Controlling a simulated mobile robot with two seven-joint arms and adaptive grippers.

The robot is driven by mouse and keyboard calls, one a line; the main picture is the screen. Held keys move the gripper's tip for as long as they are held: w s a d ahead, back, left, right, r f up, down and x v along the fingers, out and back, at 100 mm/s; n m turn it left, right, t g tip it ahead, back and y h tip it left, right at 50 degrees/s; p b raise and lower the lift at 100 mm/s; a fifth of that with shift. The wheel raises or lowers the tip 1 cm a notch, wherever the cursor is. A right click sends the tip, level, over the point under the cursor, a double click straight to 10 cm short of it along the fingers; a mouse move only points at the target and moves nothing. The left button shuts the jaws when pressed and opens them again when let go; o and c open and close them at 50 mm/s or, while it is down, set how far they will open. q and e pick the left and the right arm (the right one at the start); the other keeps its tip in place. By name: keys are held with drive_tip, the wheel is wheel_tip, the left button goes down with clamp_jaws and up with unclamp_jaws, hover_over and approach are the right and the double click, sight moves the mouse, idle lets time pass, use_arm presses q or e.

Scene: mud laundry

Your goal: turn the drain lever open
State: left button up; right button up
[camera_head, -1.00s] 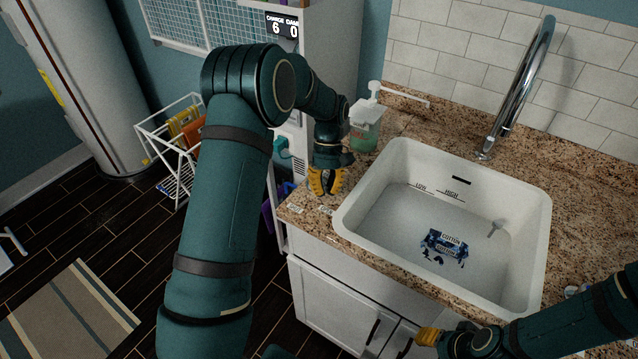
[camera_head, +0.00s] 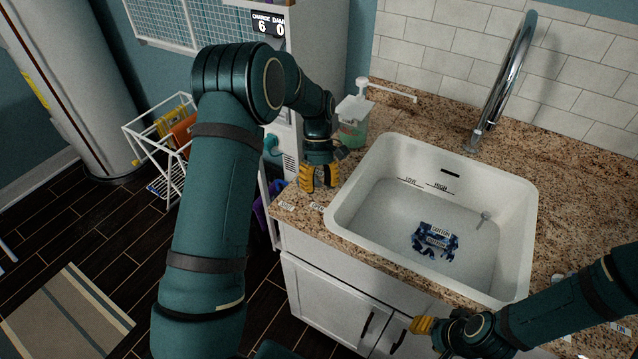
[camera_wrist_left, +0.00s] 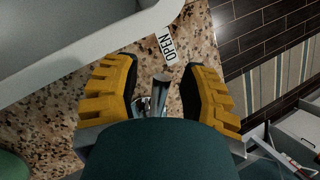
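The drain lever (camera_wrist_left: 160,92) is a short metal handle on the speckled counter, seen in the left wrist view between the two yellow fingers of my left gripper (camera_wrist_left: 160,95). The fingers are apart, with a gap on each side of the lever. A white label reading OPEN (camera_wrist_left: 168,48) lies on the counter just beyond the lever. In the head view my left gripper (camera_head: 319,178) points down at the counter's left end, beside the sink (camera_head: 340,206), and hides the lever. My right gripper (camera_head: 424,325) is low at the counter's front; its opening cannot be made out.
Dark blue cotton items (camera_head: 434,241) lie in the sink basin. A soap dispenser (camera_head: 353,125) stands close behind my left gripper. The tall faucet (camera_head: 500,85) rises at the back. Small labels (camera_head: 287,205) lie at the counter's front left edge.

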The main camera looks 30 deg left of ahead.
use_arm(q)
drive_tip(key=v, duration=1.2)
drive_tip(key=shift+s, duration=0.1)
idle(0.4)
